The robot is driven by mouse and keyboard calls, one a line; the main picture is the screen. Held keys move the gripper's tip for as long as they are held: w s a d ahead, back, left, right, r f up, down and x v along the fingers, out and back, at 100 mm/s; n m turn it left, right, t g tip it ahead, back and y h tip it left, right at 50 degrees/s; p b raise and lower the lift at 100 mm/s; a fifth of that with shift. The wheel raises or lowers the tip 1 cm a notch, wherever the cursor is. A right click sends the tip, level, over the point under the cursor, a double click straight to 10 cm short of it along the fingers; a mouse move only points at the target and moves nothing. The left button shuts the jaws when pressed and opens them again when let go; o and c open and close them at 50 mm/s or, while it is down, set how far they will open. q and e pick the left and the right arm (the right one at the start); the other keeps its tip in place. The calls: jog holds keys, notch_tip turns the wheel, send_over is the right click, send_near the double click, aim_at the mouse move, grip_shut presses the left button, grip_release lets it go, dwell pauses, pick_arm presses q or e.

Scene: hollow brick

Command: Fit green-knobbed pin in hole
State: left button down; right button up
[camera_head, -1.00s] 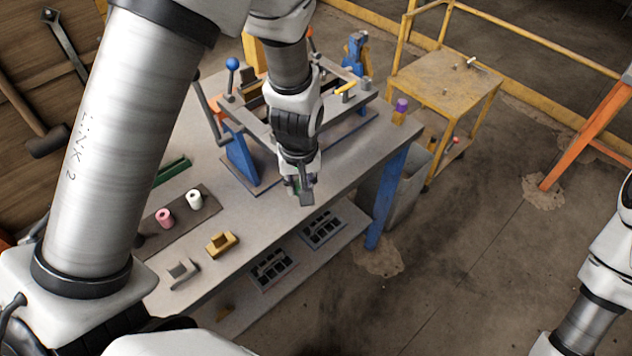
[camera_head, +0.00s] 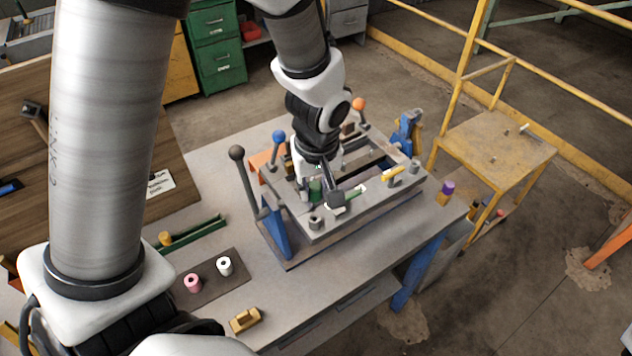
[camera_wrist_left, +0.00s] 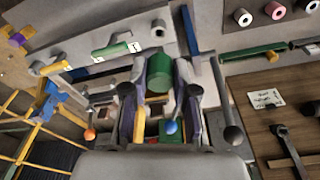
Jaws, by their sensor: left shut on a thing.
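My left gripper (camera_head: 320,191) is shut on the green-knobbed pin, and its green knob (camera_head: 316,187) shows between the fingers. In the left wrist view the green knob (camera_wrist_left: 158,72) fills the space between the two fingers. The gripper is over the near-left part of the grey fixture frame (camera_head: 345,224). The pin's lower end and the hole under it are hidden, so I cannot tell whether the pin touches the frame. My right gripper is out of view.
A flat green bar (camera_head: 349,194) and a yellow one (camera_head: 393,173) lie on the frame. Levers with a black ball (camera_head: 237,153) and a blue ball (camera_head: 279,136) stand at its left. Pink (camera_head: 193,283) and white (camera_head: 224,266) spools sit on a dark mat.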

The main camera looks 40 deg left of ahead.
pick_arm(q)
jog(key=f+b, duration=0.1)
jog(key=w+a+f, duration=0.1)
jog(key=f, duration=0.1)
jog(key=w+f+b, duration=0.1)
jog(key=shift+a+f+b, duration=0.25)
jog(key=shift+f+b, duration=0.05)
jog(key=shift+f, duration=0.1)
jog(key=shift+s+d+r, duration=0.15)
jog(key=shift+r, duration=0.15)
jog(key=shift+s+d+r, duration=0.2)
jog(key=shift+s+d, duration=0.1)
jog(key=shift+s, duration=0.15)
jog(key=shift+f, duration=0.1)
jog(key=shift+w+a+f+b, duration=0.25)
jog(key=shift+f+b, duration=0.05)
jog(key=shift+f, duration=0.35)
jog(key=shift+s+d, duration=0.15)
jog(key=shift+s, duration=0.1)
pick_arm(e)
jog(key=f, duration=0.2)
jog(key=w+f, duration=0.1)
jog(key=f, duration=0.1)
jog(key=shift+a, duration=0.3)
pick_arm(q)
jog(key=shift+w, duration=0.2)
jog(key=shift+f+b, duration=1.55)
jog(key=shift+f, duration=0.25)
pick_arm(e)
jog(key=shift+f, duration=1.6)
